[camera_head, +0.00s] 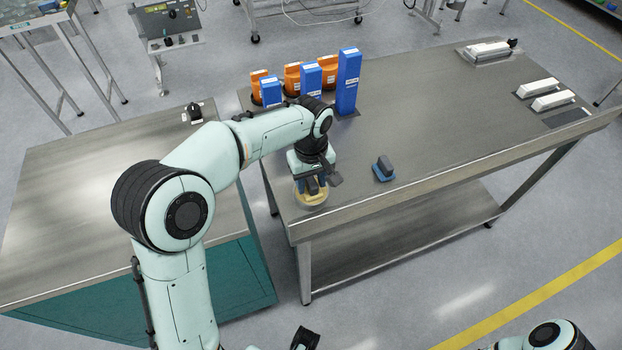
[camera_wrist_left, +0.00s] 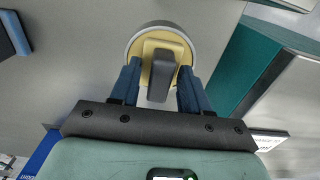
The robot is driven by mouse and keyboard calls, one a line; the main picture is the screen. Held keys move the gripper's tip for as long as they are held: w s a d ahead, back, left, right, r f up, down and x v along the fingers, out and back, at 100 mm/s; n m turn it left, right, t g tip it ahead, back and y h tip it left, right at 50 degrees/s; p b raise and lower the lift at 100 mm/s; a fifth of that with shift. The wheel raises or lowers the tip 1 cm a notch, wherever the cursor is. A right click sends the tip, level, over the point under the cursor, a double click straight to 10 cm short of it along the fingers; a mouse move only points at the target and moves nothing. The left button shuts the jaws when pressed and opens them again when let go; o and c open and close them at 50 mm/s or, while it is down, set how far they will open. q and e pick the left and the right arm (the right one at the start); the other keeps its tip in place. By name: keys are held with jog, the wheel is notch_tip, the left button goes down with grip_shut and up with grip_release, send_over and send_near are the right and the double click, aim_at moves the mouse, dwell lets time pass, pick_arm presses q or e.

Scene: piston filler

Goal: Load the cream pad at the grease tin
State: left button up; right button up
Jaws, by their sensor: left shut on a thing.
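My left gripper (camera_head: 313,187) is over the grease tin (camera_head: 311,203) near the table's front left corner. In the left wrist view, its blue fingers (camera_wrist_left: 159,72) are shut on the dark grey handle of the cream pad (camera_wrist_left: 160,43). The pad's cream base lies within the round rim of the tin (camera_wrist_left: 160,24) as seen from above; I cannot tell whether it touches the grease. The pad is mostly hidden by the gripper in the head view. A dark gripper (camera_head: 305,339), seemingly my right one, shows partly at the bottom edge; its jaws are unclear.
A blue pad with a dark handle (camera_head: 384,170) stands to the right of the tin. Blue boxes (camera_head: 347,82) and orange containers (camera_head: 328,72) stand at the back left. White blocks (camera_head: 538,88) lie at the far right. The table's middle is clear.

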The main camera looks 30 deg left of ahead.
aim_at(311, 180)
jog(key=shift+r, duration=0.15)
dwell(0.4)
pick_arm(q)
jog(key=shift+r+p, duration=2.7)
jog(key=shift+r, duration=0.8)
pick_arm(e)
notch_tip(311, 180, up, 6)
jog(key=w, duration=0.2)
jog(key=shift+w+f, duration=0.2)
jog(key=shift+f, duration=0.05)
pick_arm(q)
jog(key=shift+f, duration=0.1)
